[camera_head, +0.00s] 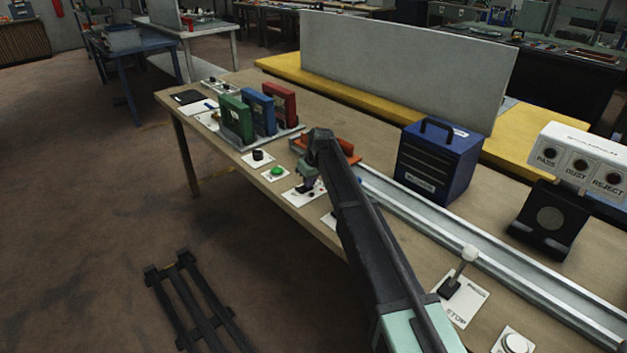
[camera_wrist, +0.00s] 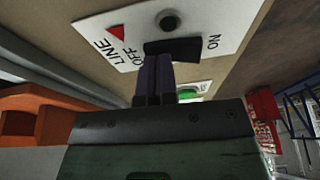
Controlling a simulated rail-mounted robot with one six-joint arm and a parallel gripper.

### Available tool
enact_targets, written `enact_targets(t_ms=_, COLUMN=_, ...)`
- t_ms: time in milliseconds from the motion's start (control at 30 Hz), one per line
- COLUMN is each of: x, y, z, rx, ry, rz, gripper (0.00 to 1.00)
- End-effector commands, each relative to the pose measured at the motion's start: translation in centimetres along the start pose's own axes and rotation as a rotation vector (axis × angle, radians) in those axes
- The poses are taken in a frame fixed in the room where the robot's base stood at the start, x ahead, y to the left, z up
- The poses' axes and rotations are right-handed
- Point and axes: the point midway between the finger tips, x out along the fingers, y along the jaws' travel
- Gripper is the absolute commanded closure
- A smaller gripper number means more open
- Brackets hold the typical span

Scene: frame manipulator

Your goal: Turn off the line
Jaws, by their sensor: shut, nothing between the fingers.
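The line switch plate (camera_wrist: 225,28) is white and shows at the top of the wrist view, with LINE, OFF beside a red triangle, and ON at the other end. A black switch handle (camera_wrist: 172,46) crosses it between the two labels, near a round dark pivot (camera_wrist: 169,20). My gripper (camera_wrist: 154,98) is shut and empty, its dark fingertips right at the handle; I cannot tell whether they touch. In the head view my gripper (camera_head: 307,184) is low over the white plate (camera_head: 297,199), and my arm partly hides the switch.
A green button (camera_head: 277,171) and a black knob (camera_head: 258,155) sit on plates to the left. Green, blue and red upright units (camera_head: 236,119) stand behind them. An orange block (camera_head: 338,147), a metal rail (camera_head: 430,222) and a blue box (camera_head: 437,165) are on the right.

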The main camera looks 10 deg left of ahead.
Motion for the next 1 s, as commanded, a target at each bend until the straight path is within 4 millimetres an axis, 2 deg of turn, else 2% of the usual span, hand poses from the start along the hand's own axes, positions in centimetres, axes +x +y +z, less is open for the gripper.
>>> enact_targets(t_ms=300, x=-0.5, y=-1.3, z=-0.1, rx=0.000, ry=0.000, rz=0.000, gripper=1.00)
enact_targets(t_ms=667, x=-0.5, y=-1.4, z=-0.1, rx=0.000, ry=0.000, rz=0.001, gripper=1.00)
enact_targets(t_ms=867, x=-2.7, y=-1.2, z=-0.8, rx=0.001, ry=0.000, rz=0.001, gripper=1.00)
enact_targets(t_ms=1000, x=-5.8, y=-0.9, z=-1.6, rx=0.002, ry=0.000, rz=0.001, gripper=1.00)
